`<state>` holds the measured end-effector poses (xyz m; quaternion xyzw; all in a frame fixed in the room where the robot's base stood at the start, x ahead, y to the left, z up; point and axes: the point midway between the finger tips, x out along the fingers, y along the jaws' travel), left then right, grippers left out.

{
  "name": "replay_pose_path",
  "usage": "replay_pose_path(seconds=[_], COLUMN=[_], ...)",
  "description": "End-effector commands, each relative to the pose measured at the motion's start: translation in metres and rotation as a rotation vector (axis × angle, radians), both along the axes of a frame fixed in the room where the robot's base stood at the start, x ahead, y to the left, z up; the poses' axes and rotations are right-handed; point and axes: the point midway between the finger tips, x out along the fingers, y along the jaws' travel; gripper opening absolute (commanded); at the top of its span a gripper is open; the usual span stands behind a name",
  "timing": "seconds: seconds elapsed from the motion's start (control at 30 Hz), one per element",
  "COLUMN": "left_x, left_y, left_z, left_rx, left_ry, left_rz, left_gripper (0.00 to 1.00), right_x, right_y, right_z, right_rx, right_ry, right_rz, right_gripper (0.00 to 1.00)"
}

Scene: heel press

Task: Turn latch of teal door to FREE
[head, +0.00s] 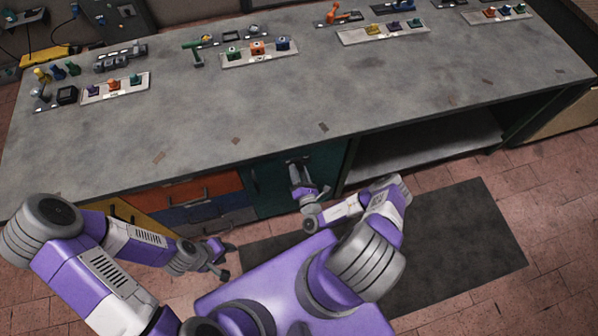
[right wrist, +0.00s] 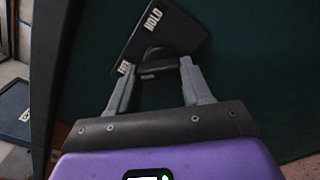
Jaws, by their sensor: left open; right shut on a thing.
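The teal door (head: 262,187) is in the counter front, facing my base; it fills much of the right wrist view as dark teal (right wrist: 265,70). On it is a black latch plate (right wrist: 178,30) with white labels reading HOLD at the upper side and, smaller, apparently FREE at the left. The black latch knob (right wrist: 158,55) sits between the fingertips of my right gripper (right wrist: 158,72), which is shut on it. Which label the knob points to cannot be told. In the head view my right gripper (head: 298,165) is at the door's upper part. My left gripper (head: 221,262) is open, empty, low above the floor.
Orange (head: 200,190) and blue drawers are left of the door, and an open shelf bay (head: 425,150) is right of it. The grey counter (head: 300,100) carries several small trays and tools toward its back. A dark mat (head: 460,240) lies on the tiled floor.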

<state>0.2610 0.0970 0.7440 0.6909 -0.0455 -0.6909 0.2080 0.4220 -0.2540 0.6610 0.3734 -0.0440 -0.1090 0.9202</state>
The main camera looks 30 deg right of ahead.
Motion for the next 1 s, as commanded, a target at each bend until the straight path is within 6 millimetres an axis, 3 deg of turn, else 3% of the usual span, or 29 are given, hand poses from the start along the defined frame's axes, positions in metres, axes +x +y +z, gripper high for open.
replay_pose_path(seconds=[0.3, 0.33, 0.5, 0.8, 1.0], left_x=[0.0, 0.0, 0.0, 0.0, 0.0], left_y=[0.0, 0.0, 0.0, 0.0, 0.0], left_z=[0.0, 0.0, 0.0, 0.0, 0.004], left_rx=[0.0, 0.0, 0.0, 0.0, 0.0], left_ry=[0.0, 0.0, 0.0, 0.0, 0.0], left_rz=[0.0, 0.0, 0.0, 0.0, 0.0], left_gripper=[0.43, 0.43, 0.43, 0.43, 0.43], right_x=[0.001, 0.001, 0.0, -0.003, -0.03], right_y=[0.0, 0.0, 0.0, 0.0, 0.007], right_z=[0.0, 0.0, 0.0, 0.0, 0.0], right_rx=[-0.003, -0.003, -0.002, -0.001, 0.0], right_ry=[-0.001, -0.001, -0.002, 0.0, 0.002], right_rz=[-0.001, -0.001, -0.001, 0.0, -0.002], right_gripper=[0.18, 0.52, 0.74, 0.74, 0.74])
